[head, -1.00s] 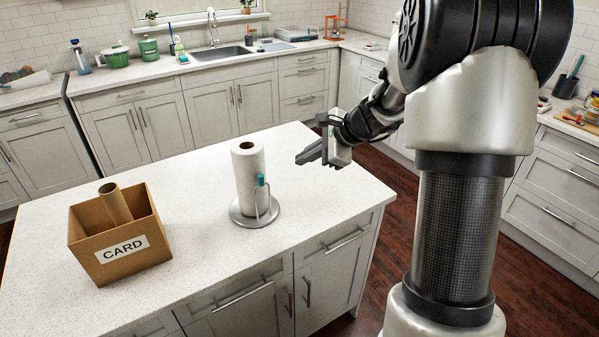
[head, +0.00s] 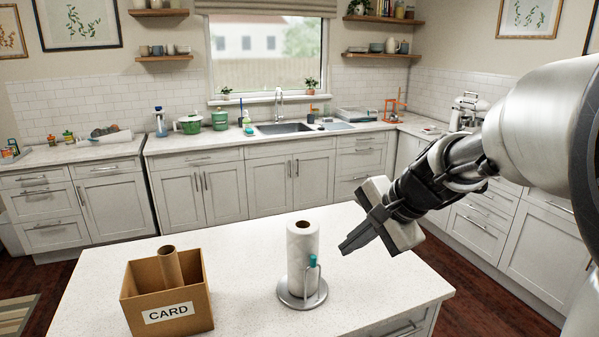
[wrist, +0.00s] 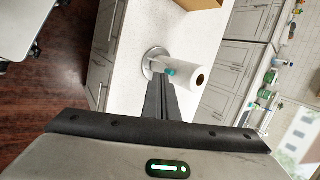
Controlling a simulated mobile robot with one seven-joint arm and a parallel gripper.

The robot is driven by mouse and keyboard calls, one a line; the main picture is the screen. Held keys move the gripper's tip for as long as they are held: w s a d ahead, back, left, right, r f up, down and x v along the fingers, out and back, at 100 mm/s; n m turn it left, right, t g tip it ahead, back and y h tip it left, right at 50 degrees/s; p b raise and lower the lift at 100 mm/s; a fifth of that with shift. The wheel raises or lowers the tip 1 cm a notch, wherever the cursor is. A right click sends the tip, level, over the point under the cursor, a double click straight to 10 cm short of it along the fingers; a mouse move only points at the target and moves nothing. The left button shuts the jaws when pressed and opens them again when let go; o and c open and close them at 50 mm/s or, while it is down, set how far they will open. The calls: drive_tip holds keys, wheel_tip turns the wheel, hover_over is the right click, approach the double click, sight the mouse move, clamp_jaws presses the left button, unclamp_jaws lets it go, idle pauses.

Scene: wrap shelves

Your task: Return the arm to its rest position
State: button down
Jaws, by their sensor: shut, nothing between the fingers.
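My gripper (head: 361,239) is shut and empty. In the head view it hangs in the air to the right of the paper towel roll and higher than the island top, fingers pointing down and left. In the wrist view the closed fingers (wrist: 160,98) point toward the paper towel roll (wrist: 198,80), apart from it as far as I can tell. In the head view the white roll (head: 303,250) stands upright on a round metal holder (head: 301,299) with a teal-tipped side arm.
A cardboard box marked CARD (head: 190,296) stands on the island top (head: 240,262), with a brown cardboard tube (head: 170,267) leaning in it. The back counter (head: 100,151) carries a sink (head: 284,128), green pots and bottles.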

drive_tip(key=s+d+r+n+h, duration=0.1)
drive_tip(key=s+n+h, duration=0.3)
drive_tip(key=s+n, duration=0.8)
drive_tip(key=s, duration=0.8)
drive_tip(key=shift+s+d+h, duration=0.15)
drive_tip(key=shift+s+h, duration=0.05)
drive_tip(key=shift+h, duration=0.2)
drive_tip(key=shift+r, duration=0.1)
